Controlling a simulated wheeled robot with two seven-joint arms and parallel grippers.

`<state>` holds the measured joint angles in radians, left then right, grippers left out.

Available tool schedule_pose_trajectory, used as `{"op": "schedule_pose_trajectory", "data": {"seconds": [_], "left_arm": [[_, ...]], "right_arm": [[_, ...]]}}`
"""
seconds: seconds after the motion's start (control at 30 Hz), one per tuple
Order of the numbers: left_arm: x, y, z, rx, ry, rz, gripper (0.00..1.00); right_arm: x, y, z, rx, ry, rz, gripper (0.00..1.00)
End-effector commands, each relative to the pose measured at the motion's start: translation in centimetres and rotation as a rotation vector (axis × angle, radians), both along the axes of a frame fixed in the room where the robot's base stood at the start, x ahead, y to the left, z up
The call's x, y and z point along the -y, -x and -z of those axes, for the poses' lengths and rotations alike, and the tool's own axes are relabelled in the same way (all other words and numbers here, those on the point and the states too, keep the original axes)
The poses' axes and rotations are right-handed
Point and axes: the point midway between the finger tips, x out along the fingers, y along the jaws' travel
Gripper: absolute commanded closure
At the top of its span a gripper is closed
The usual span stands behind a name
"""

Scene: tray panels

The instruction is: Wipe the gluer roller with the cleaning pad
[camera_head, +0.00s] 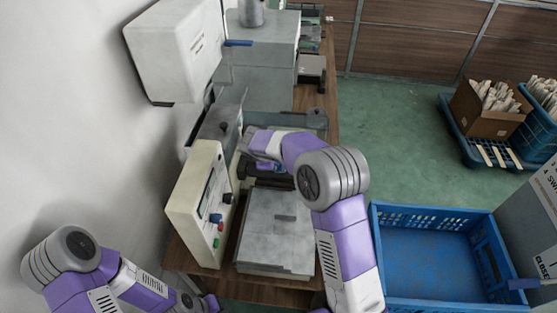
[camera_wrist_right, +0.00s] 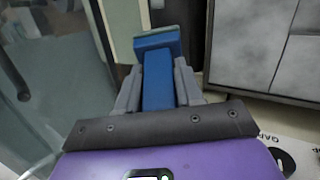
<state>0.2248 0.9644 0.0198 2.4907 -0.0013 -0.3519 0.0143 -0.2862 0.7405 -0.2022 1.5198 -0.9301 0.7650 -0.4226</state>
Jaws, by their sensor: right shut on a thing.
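My right gripper (camera_head: 256,150) reaches over the gluer machine. In the right wrist view the gripper (camera_wrist_right: 160,82) is shut on the blue handle (camera_wrist_right: 158,85) of the cleaning pad (camera_wrist_right: 158,43), whose wide head with a greenish edge points ahead. A dark roller-like bar (camera_head: 268,182) lies in the machine just below the right gripper, partly hidden by my arm. I cannot tell whether the pad touches it. My left gripper (camera_head: 207,303) is low at the bottom edge, partly cut off, and its jaws are unclear.
A cream control panel (camera_head: 198,200) with coloured knobs stands left of a grey metal plate (camera_head: 275,232) on the wooden bench. A blue crate (camera_head: 440,212) stands at right. A white box unit (camera_head: 178,50) hangs at upper left.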

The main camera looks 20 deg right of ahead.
Motion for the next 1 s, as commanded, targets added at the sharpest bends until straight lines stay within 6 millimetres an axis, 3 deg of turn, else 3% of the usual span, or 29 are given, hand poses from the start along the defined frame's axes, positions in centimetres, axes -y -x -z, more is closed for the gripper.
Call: {"op": "schedule_pose_trajectory", "data": {"seconds": [1.0], "left_arm": [[0.0,0.0,-1.8,0.0,0.0,0.0,0.57]], "right_arm": [[-5.7,-2.8,-0.1,0.001,0.0,-0.001,0.99]]}}
